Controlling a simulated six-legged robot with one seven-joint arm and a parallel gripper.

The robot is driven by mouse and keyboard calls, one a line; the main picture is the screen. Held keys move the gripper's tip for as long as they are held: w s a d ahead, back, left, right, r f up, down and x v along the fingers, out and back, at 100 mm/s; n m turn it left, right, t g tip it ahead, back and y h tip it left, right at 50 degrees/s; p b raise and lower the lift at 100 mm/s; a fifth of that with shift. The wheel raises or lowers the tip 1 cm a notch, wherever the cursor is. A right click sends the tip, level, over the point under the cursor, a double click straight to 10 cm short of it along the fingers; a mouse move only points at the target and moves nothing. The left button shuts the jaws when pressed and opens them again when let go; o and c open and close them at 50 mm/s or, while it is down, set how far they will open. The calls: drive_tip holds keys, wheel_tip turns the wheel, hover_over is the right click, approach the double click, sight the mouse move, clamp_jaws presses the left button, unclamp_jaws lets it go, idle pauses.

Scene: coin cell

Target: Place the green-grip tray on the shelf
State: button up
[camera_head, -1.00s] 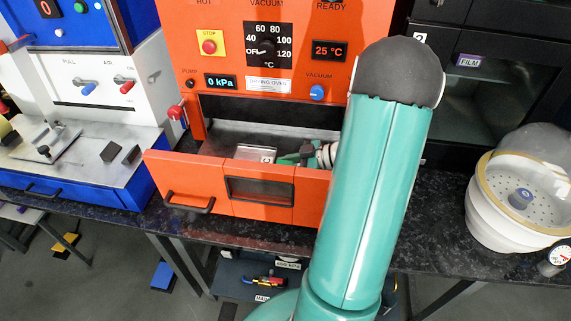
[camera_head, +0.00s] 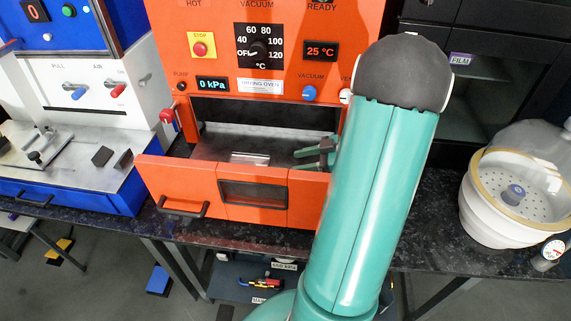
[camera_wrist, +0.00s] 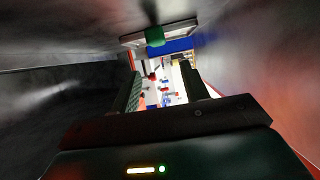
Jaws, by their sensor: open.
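The green-grip tray shows in the wrist view as a pale grey plate (camera_wrist: 182,27) with a green block grip (camera_wrist: 155,37) at the top of the picture. In the head view a pale metal plate (camera_head: 250,158) lies in the open orange oven, behind its front panel; it looks like the same tray. My gripper (camera_head: 311,153) is inside the oven opening, to the right of that plate and apart from it, partly hidden by my arm. In the wrist view my two dark fingers (camera_wrist: 161,70) are spread with nothing between them, and the grip lies beyond them.
The orange front panel (camera_head: 175,185) with its handle stands below the opening. Dark oven walls (camera_wrist: 40,110) are close around my gripper. A dark cabinet (camera_head: 490,75) stands right of the oven, and a white pot (camera_head: 490,225) stands on the counter. I cannot identify the shelf.

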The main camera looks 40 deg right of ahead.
drive_tip(key=v, duration=0.5)
drive_tip(key=w+a+r+t+h, duration=0.1)
drive_tip(key=w+r+t+h, duration=0.2)
drive_tip(key=w+r+h, duration=0.65)
drive_tip(key=w+a+r+m+h, duration=0.3)
drive_tip(key=w+a+r+m, duration=0.15)
drive_tip(key=w+r, duration=0.3)
drive_tip(key=s+a+f+m+g+y, duration=0.1)
drive_tip(key=s+a+g, duration=0.1)
drive_tip(key=s+a, duration=0.4)
drive_tip(key=s+a+f+m+g+y, duration=0.1)
drive_tip(key=s+a, duration=0.5)
drive_tip(key=a, duration=0.6)
drive_tip(key=s+a+f+m+g+y, duration=0.1)
drive_tip(key=s+a+g+y, duration=0.1)
drive_tip(key=s+a+g, duration=0.3)
drive_tip(key=s+a, duration=0.1)
drive_tip(key=a, duration=0.3)
drive_tip(key=shift+s+a+f, duration=0.25)
drive_tip(key=shift+a+f, duration=0.1)
drive_tip(key=shift+a, duration=0.05)
